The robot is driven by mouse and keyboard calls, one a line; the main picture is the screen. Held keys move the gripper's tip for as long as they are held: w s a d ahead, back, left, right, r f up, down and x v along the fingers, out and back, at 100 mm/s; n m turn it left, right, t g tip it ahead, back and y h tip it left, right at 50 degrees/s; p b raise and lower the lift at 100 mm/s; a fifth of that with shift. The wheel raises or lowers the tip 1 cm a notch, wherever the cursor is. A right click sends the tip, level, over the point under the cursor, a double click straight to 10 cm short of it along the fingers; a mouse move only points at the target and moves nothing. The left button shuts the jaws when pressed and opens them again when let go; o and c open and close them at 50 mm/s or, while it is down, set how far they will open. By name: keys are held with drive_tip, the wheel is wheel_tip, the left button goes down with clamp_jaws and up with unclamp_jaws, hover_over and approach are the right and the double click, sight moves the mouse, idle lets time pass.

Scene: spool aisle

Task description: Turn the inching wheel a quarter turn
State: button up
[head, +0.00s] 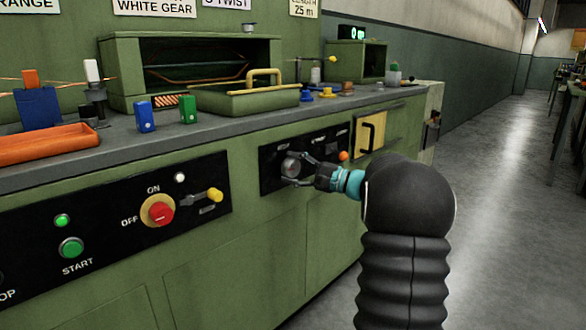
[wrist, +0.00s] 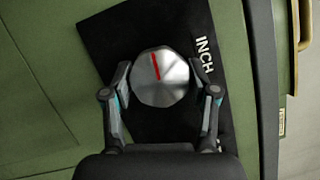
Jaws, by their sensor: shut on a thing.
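The inching wheel (wrist: 160,82) is a silver, faceted knob with a red line on its face, on a black panel labelled INCH. In the wrist view the red line runs from the centre toward the upper edge, leaning slightly left. My gripper (wrist: 160,88) has one finger on each side of the wheel and is shut on it. In the head view the wheel (head: 290,166) shows at the left of the black panel (head: 268,176), with my gripper (head: 296,168) reaching it from the right. The fingers partly cover the wheel there.
Left of it is a panel with a red knob (head: 160,213), a yellow-tipped lever (head: 214,195) and a green START button (head: 71,247). A yellow handle plate (head: 369,137) and an orange knob (head: 344,156) are near my arm. The floor (head: 500,200) at right is clear.

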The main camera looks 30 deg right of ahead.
drive_tip(key=o, duration=1.2)
drive_tip(key=shift+c, duration=0.2)
drive_tip(key=v, duration=1.2)
